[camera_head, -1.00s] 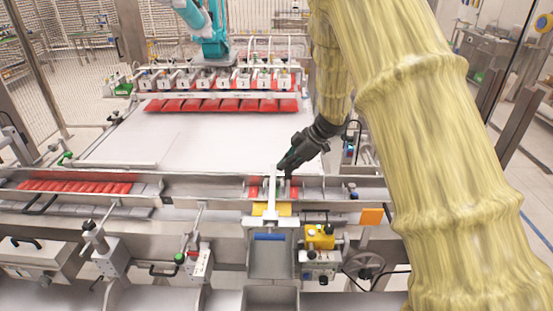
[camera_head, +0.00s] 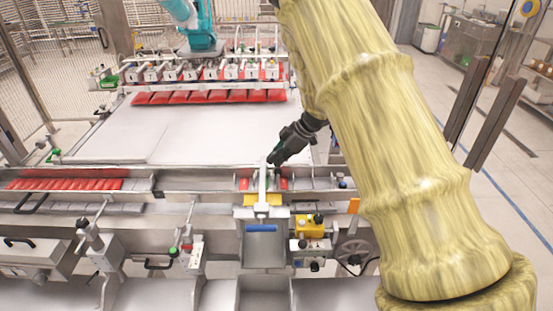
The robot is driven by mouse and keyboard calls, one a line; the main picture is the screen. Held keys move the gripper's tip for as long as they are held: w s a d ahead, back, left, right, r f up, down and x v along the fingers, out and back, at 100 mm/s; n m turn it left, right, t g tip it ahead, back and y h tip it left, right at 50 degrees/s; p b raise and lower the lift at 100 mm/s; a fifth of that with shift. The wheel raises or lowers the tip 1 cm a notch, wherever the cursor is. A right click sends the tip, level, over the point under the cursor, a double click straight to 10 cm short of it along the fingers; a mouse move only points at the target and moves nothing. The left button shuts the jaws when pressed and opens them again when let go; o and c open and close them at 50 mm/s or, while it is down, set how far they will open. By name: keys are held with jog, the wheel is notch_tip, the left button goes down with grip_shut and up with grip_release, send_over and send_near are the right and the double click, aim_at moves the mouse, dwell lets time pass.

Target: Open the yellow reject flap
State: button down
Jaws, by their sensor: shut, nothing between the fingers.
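The yellow flap (camera_head: 248,200) is a short yellow strip at the near side of the conveyor channel, above a grey chute (camera_head: 264,250). A white upright bar (camera_head: 263,185) stands in front of its middle and hides part of it. My black gripper (camera_head: 274,160) is shut and empty. It points down and left, just right of the upright bar's top and above the channel. It appears higher in the picture than the flap, and I cannot tell whether it touches the bar.
Red packs (camera_head: 65,184) lie in the channel at left, with more by the upright bar. A blue strip (camera_head: 262,228) crosses the chute. A yellow box (camera_head: 307,227) and a handwheel (camera_head: 352,252) are to its right. A teal robot (camera_head: 193,22) stands over a picker head behind.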

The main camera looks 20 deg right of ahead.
jog(key=d+r, duration=0.5)
jog(key=r, duration=0.7)
jog(key=shift+s, duration=0.25)
jog(key=shift+f, duration=0.15)
